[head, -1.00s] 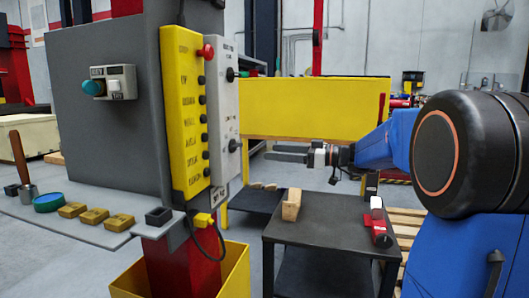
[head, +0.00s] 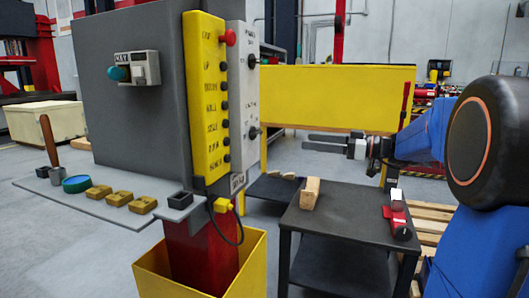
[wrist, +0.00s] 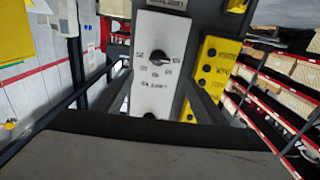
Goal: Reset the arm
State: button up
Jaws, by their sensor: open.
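My gripper (head: 306,143) is at the end of my blue arm, in mid-air in front of the yellow barrier. Its two dark fingers are apart and point left, with nothing between them. The grey control cabinet (head: 140,115) stands to its left, with a yellow button strip (head: 209,100) and a white dial panel (head: 243,95). A gap shows between fingertips and panel in the head view. In the wrist view my gripper (wrist: 155,82) frames the white panel (wrist: 155,85) and its black knob, with the yellow strip (wrist: 212,68) to the right.
A dark table (head: 345,215) below the gripper holds a wooden block (head: 310,193) and a red tool (head: 399,215). The yellow barrier (head: 340,98) is behind. A grey shelf (head: 30,184) on the left holds several yellow blocks and a blue-green round item (head: 76,184).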

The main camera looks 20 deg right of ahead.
jog(key=s+a+f+m+g+h, duration=0.55)
jog(key=s+a+f, duration=0.9)
jog(key=s, duration=0.35)
jog(key=s+d+f+m+h, duration=0.2)
jog(key=s+d+f+h, duration=0.2)
jog(key=s+f, duration=0.2)
jog(key=s+d+f+m+h, duration=0.3)
jog(key=s+f+h, duration=0.2)
jog(key=s, duration=0.4)
jog(key=shift+d+f, duration=0.35)
jog(key=shift+f, duration=0.45)
jog(key=shift+m, duration=0.25)
